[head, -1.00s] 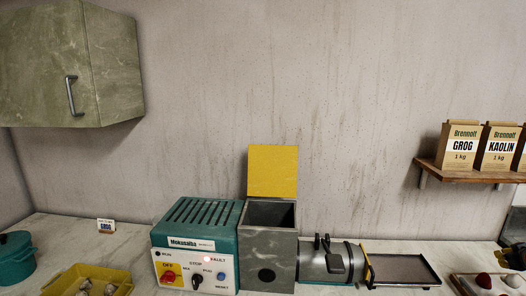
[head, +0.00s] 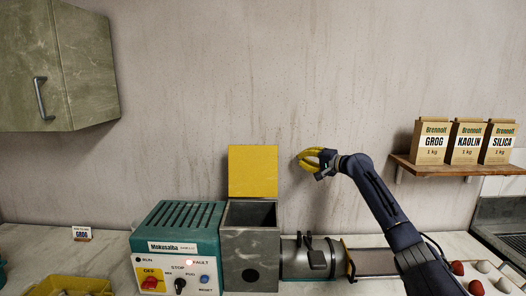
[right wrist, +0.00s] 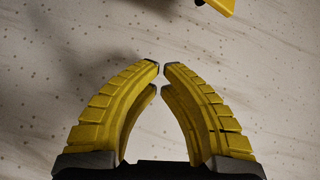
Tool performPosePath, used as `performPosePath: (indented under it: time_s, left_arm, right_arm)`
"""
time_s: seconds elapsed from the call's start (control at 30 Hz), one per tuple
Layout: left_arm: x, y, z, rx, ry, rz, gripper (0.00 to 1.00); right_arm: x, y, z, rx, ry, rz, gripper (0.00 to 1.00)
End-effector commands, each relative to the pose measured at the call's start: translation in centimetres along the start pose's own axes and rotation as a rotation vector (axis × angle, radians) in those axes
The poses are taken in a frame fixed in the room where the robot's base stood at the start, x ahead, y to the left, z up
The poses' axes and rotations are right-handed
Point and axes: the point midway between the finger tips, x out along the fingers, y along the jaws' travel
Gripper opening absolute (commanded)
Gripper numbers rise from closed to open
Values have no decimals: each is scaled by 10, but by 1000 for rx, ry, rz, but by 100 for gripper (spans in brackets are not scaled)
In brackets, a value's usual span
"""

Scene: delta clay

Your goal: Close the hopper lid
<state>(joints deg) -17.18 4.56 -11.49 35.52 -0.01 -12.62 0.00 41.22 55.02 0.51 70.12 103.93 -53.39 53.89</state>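The hopper (head: 250,262) is a grey box with a dark open top and a round hole in its front. Its yellow lid (head: 253,172) stands upright at the back edge, open. My right gripper (head: 299,159) is in the air to the right of the lid, apart from it. Its yellow fingers curve in, tips almost together with a narrow gap, and hold nothing; they also show in the right wrist view (right wrist: 161,66). A yellow corner (right wrist: 222,5) at that view's top edge may be the lid. My left gripper is not in view.
A teal control box (head: 178,240) with a lit red FAULT light adjoins the hopper on the left. A metal cylinder (head: 297,259) adjoins it on the right. A shelf (head: 455,172) with bags is at right. The wall space above the hopper is clear.

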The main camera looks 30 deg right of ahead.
Motion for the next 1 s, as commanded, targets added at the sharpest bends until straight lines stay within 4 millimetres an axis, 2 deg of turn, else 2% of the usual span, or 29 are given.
performPosePath:
  time_s: [0.1, 0.3, 0.47, 1.0]
  left_arm:
    - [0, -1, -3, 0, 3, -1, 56]
    - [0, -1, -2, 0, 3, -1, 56]
    - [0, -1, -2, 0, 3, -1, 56]
    - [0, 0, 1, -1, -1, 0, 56]
  right_arm:
    - [14, -20, 22, 120, -36, -49, 0]
    - [23, -35, 37, 216, -66, -81, 0]
    - [34, -37, 39, 228, -69, -85, 0]
    - [102, -43, 43, 226, -68, -82, 0]
